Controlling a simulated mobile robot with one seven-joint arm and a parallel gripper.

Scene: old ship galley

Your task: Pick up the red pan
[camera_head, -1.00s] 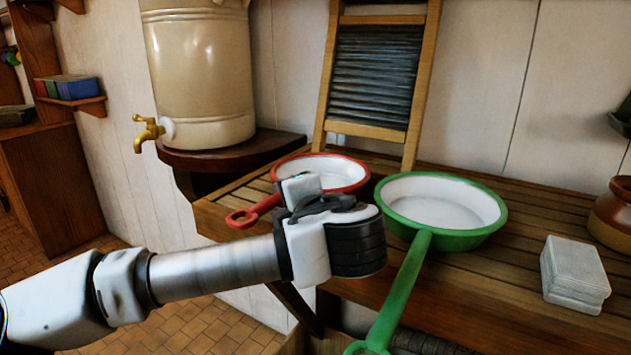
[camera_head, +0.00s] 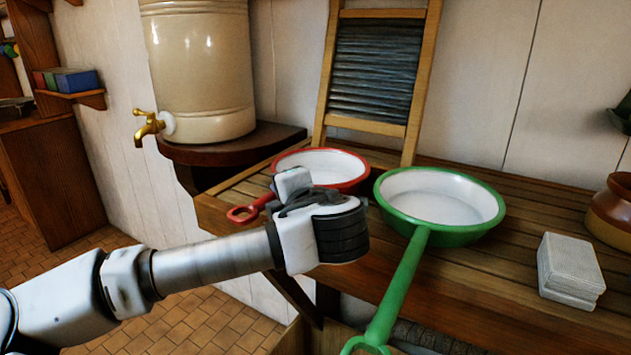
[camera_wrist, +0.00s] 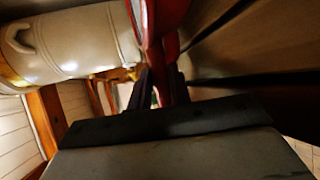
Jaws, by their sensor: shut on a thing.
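The red pan (camera_head: 335,165) has a white inside and a red rim and handle. In the head view it is at the back left of the wooden slatted counter (camera_head: 520,215), its handle pointing to the front left. My gripper (camera_wrist: 160,85) is shut on the red pan's handle, seen between the dark fingers in the wrist view. The pan's red side (camera_wrist: 168,15) fills the top middle there. In the head view my wrist hides the fingers and part of the handle. I cannot tell whether the pan is clear of the counter.
A green pan (camera_head: 440,200) stands close to the right of the red pan, its handle over the front edge. A washboard (camera_head: 375,75) leans on the wall behind. A beige water urn (camera_head: 200,70) stands at left. White stacked blocks (camera_head: 570,270) and a brown pot (camera_head: 612,212) are at right.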

